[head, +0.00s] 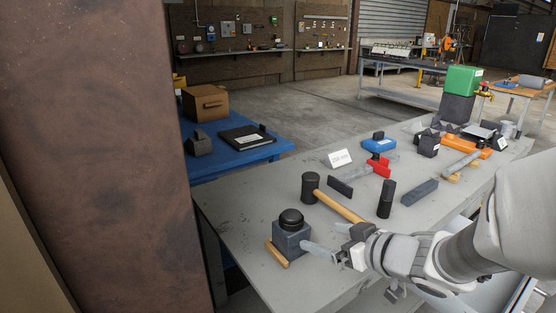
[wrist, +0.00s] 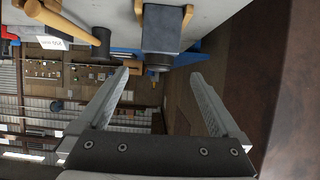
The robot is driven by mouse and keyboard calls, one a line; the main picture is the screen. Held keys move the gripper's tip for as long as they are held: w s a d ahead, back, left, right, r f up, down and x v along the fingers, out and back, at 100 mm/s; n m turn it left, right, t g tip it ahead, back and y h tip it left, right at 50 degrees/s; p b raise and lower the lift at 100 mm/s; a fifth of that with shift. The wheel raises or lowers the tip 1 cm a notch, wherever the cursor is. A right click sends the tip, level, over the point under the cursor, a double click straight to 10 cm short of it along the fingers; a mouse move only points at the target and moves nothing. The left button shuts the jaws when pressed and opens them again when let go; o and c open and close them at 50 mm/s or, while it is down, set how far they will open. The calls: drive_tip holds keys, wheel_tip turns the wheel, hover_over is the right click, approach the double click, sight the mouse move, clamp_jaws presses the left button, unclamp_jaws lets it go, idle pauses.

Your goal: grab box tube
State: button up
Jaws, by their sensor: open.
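A dark grey square block (head: 291,239) with a round black top stands at the near left of the grey workbench. In the wrist view the block (wrist: 162,28) is at upper centre, just beyond my fingertips. A dark grey square bar (head: 420,192) lies farther right on the bench. I cannot tell for sure which of these is the box tube. My gripper (head: 322,238) is just right of the block, fingers pointing at it. In the wrist view my gripper (wrist: 161,76) is open, with nothing between its fingers; whether a finger touches the block is unclear.
A wooden-handled mallet (head: 336,203) lies behind my gripper, close to it. A short wooden handle (head: 277,254) lies by the block. A black cylinder (head: 386,199), red-handled tool (head: 379,166) and white label card (head: 340,159) are farther back. A rusty column (head: 100,160) fills the left.

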sight(299, 231)
drive_tip(key=x, duration=1)
drive_tip(key=shift+w+a+f, duration=0.15)
drive_tip(key=shift+w+f, duration=0.05)
drive_tip(key=shift+f, duration=0.1)
drive_tip(key=shift+w+a+f, duration=0.15)
drive_tip(key=shift+w+a, duration=0.1)
drive_tip(key=shift+w, duration=0.15)
drive_tip(key=b+x, duration=0.2)
drive_tip(key=x, duration=0.2)
drive_tip(key=shift+f, duration=0.25)
drive_tip(key=shift+w+a+f+b, duration=0.15)
drive_tip(key=shift+w+a+b, duration=0.1)
drive_tip(key=shift+w+b, duration=0.15)
clamp_jaws()
